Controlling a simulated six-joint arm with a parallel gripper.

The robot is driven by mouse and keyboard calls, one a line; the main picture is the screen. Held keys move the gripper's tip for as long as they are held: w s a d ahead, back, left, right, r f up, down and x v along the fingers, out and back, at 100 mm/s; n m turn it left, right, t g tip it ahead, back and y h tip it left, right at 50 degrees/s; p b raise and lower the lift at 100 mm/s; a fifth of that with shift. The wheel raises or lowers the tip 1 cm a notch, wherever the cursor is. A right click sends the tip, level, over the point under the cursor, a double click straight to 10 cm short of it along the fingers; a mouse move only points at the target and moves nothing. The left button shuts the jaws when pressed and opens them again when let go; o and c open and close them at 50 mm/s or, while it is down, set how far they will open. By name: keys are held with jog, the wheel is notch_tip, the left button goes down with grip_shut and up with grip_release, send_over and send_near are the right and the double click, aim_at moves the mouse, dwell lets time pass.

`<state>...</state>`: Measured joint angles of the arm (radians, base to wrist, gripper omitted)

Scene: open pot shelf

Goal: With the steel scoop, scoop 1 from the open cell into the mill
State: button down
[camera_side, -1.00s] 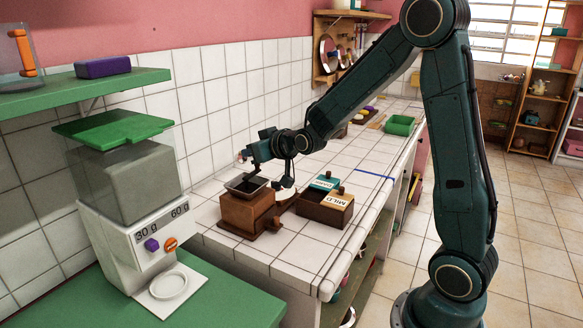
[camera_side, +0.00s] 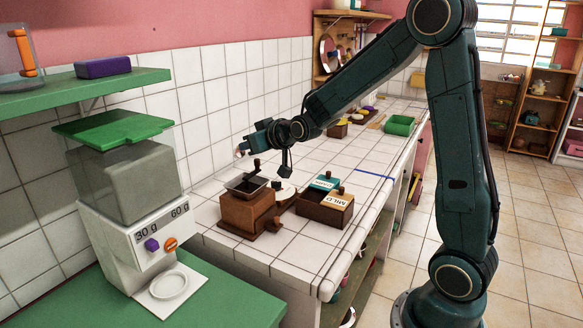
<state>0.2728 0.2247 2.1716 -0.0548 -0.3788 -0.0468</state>
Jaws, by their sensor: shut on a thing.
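The mill (camera_side: 246,215) is a brown wooden box with a dark metal hopper on top and a crank knob rising above it, near the front of the tiled counter. To its right stands a wooden box (camera_side: 324,213) with labels reading DARK and MILD; its open cell (camera_side: 306,202) looks dark inside. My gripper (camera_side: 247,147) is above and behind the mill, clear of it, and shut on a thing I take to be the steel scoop. The scoop is too small and dark to make out, so its load and tilt cannot be told.
A dispenser with a green lid (camera_side: 115,128) stands front left, below a green shelf (camera_side: 90,90). The counter's middle is clear.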

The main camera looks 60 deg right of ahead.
jog(key=shift+w+d+g, duration=0.25)
jog(key=shift+w+g, duration=0.35)
jog(key=shift+w, duration=0.4)
jog(key=shift+w+d+r+g, duration=0.15)
jog(key=shift+w+r+g, duration=0.1)
jog(key=shift+w+g, duration=0.5)
jog(key=shift+w+d+r+g+y, duration=0.1)
jog(key=shift+w+r+g+y, duration=0.1)
jog(key=shift+w+g+y, duration=0.2)
jog(key=shift+w+d+r+g, duration=0.1)
jog(key=shift+w+r+g, duration=0.15)
jog(key=shift+r+g, duration=0.95)
jog(key=shift+g, duration=0.35)
jog(key=shift+s+a+r+g+y, duration=0.1)
jog(key=shift+s+r+g+y, duration=0.15)
jog(key=shift+r+g, duration=0.25)
jog(key=shift+s+a+r+g+y, duration=0.1)
jog(key=shift+s+r+g+y, duration=0.1)
jog(key=shift+r+g, duration=0.25)
jog(key=shift+r, duration=0.1)
